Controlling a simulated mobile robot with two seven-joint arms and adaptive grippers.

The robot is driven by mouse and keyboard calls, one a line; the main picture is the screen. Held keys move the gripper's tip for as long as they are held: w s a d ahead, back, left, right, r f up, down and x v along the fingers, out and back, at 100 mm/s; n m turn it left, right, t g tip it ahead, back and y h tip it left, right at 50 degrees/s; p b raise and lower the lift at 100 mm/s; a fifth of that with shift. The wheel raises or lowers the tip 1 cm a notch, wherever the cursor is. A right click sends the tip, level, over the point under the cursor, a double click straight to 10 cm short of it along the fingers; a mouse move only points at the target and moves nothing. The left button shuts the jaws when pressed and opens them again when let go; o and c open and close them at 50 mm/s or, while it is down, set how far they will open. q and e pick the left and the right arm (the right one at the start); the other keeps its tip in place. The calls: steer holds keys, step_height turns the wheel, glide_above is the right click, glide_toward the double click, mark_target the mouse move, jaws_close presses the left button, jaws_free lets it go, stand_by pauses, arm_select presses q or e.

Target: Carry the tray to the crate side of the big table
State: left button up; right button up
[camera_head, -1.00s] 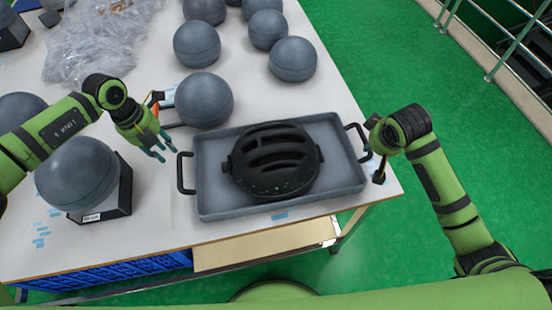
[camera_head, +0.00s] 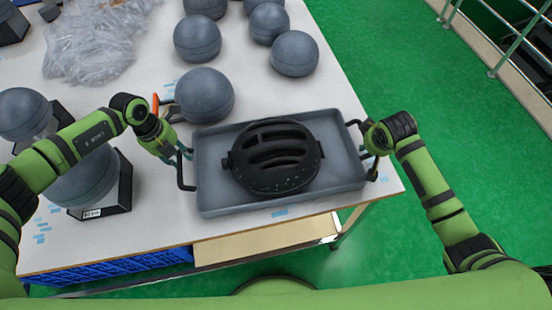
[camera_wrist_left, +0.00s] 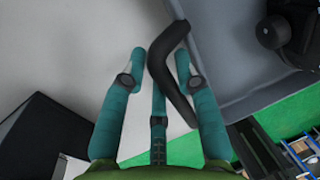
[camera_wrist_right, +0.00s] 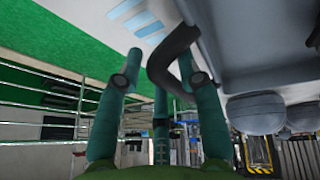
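The grey tray (camera_head: 212,203) lies on the big table near its front edge, with a black helmet (camera_head: 275,157) in it. It has a black handle at each end. My left gripper (camera_head: 181,153) is at the tray's left handle (camera_head: 180,175); in the left wrist view its open fingers (camera_wrist_left: 160,65) stand on either side of the handle (camera_wrist_left: 166,65). My right gripper (camera_head: 374,160) is at the right handle (camera_head: 356,127); in the right wrist view its open fingers (camera_wrist_right: 160,65) stand on either side of that handle (camera_wrist_right: 168,62).
The big white table (camera_head: 150,235) holds several grey spheres, one on a black block (camera_head: 118,200) left of my left gripper. Clear plastic wrap (camera_head: 95,40) lies at the back left. Blue crates (camera_head: 110,272) show under the table. Green floor is open at right.

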arm_select(q)
jaws_close()
arm_select(e)
jaws_close()
arm_select(q)
steer(key=shift+w+r, duration=0.1)
steer(key=shift+r, duration=0.1)
arm_select(e)
steer(key=shift+r, duration=0.15)
